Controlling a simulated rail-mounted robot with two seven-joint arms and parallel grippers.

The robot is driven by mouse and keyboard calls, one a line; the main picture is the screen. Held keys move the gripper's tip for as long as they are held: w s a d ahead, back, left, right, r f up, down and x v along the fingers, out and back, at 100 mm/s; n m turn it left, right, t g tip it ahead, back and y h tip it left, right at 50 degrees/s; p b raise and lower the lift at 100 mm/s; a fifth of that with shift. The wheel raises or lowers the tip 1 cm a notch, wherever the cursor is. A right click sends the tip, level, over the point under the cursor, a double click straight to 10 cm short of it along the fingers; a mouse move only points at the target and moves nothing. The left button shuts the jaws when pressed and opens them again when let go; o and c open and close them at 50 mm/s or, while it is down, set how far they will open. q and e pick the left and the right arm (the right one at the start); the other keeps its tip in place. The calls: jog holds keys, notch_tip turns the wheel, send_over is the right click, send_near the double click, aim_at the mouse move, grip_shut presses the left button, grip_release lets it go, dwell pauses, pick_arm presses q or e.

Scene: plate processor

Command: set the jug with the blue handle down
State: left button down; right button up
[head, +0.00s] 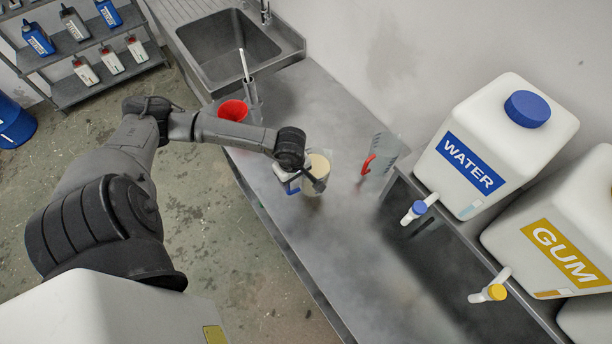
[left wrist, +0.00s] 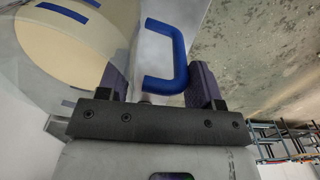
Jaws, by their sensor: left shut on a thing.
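The clear jug with the blue handle (head: 318,172) is over the steel worktop, upright or nearly so, with pale beige contents. Its blue handle (left wrist: 178,50) is between the fingers of my left gripper (left wrist: 160,88) in the left wrist view, and the jug's body fills the upper left there. In the head view my left gripper (head: 292,184) is shut on the handle, on the jug's left side. I cannot tell whether the jug's base touches the worktop. My right gripper is not in view.
A clear jug with a red handle (head: 384,154) stands to the right on the worktop (head: 300,100). A red funnel (head: 233,110) and a grey container (head: 252,100) are behind, near the sink (head: 228,45). WATER (head: 490,150) and GUM (head: 560,240) tanks stand at right. Worktop in front is clear.

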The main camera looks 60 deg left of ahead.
pick_arm(q)
jog(key=s+a+f+p, duration=0.2)
jog(key=s+a+f, duration=0.1)
jog(key=f, duration=0.4)
jog(key=shift+a+p, duration=0.3)
jog(key=shift+a, duration=0.45)
jog(key=shift+f, duration=0.15)
jog(key=c, duration=0.7)
grip_release()
jog(key=shift+s+f, duration=0.1)
jog(key=o, duration=0.4)
